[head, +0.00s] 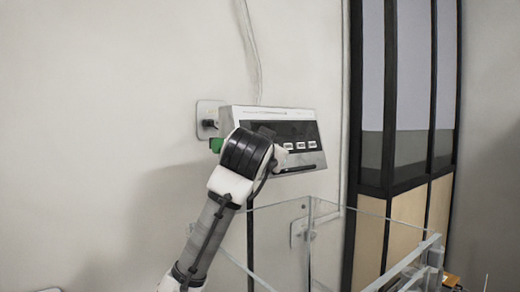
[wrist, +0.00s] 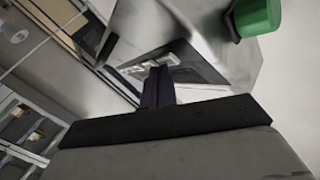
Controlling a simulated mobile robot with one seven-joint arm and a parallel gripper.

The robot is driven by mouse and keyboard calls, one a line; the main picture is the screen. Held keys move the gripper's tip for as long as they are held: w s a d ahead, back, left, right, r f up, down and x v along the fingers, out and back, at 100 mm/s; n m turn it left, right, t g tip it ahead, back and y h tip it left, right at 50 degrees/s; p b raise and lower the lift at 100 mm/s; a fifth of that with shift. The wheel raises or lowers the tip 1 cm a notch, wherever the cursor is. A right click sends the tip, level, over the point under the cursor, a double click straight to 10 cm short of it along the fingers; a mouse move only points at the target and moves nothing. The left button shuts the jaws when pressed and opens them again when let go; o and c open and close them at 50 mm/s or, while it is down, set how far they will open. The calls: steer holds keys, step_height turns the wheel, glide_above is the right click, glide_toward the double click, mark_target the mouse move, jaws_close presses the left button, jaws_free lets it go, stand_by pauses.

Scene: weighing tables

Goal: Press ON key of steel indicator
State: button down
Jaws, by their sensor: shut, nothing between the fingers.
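The steel indicator (head: 308,130) is a wall-mounted box with a dark front panel, tilted in the head view. Several small white keys (head: 300,145) run along its lower front. My arm covers the panel's left part, and I cannot read which key is ON. In the wrist view the steel indicator (wrist: 215,50) fills the upper middle, with the white keys (wrist: 150,66) just beyond my fingertips. My gripper (wrist: 158,74) is shut and empty, pointing at the key row. Whether the tips touch a key I cannot tell. In the head view my wrist hides the fingers.
A green knob (head: 216,145) sticks out at the indicator's left side; it also shows in the wrist view (wrist: 257,17). A clear-walled enclosure (head: 275,236) stands below. A dark-framed partition (head: 388,95) is on the right. The wall at left is clear.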

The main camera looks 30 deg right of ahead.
steer(key=shift+w, duration=0.2)
stand_by(0.5)
steer(key=shift+s+d+r, duration=0.1)
steer(key=shift+s+r, duration=0.05)
steer(key=shift+s, duration=0.65)
steer(key=s, duration=0.1)
steer(key=s+r, duration=0.1)
steer(key=s, duration=0.2)
steer(key=shift+s+d+r, duration=0.2)
steer(key=shift+s+d, duration=0.1)
steer(key=shift+s, duration=0.05)
stand_by(0.6)
